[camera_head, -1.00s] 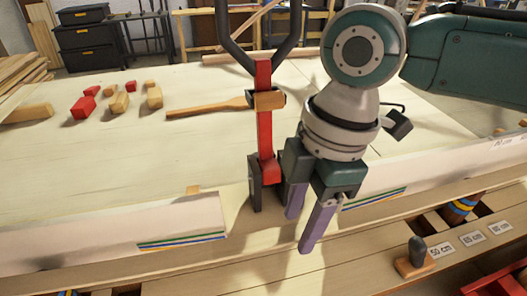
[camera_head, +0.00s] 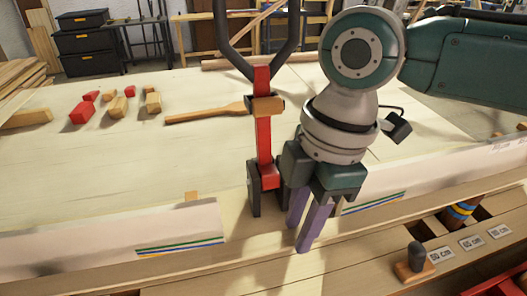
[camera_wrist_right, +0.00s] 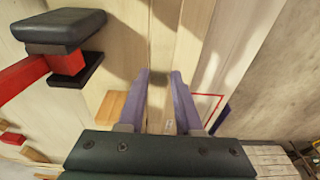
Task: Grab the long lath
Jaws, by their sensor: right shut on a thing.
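My right gripper (camera_head: 306,232) has two purple fingers pointing down at the bench's front edge, just right of a red clamp (camera_head: 264,140). The fingers are close together, shut on a thin pale lath. In the right wrist view, the gripper (camera_wrist_right: 159,98) has a pale wooden strip (camera_wrist_right: 166,40) running between and beyond its fingers; this looks like the long lath. In the head view the fingers and wrist hide the gripped part, and I cannot tell the lath's full length. My left gripper is not in view.
White boards with coloured stripes (camera_head: 110,235) stand along the front edge on both sides. Red and wooden blocks (camera_head: 82,112) and a wooden mallet-like piece (camera_head: 205,114) lie on the bench top. A wooden stop with a dark knob (camera_head: 415,262) and length labels are front right.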

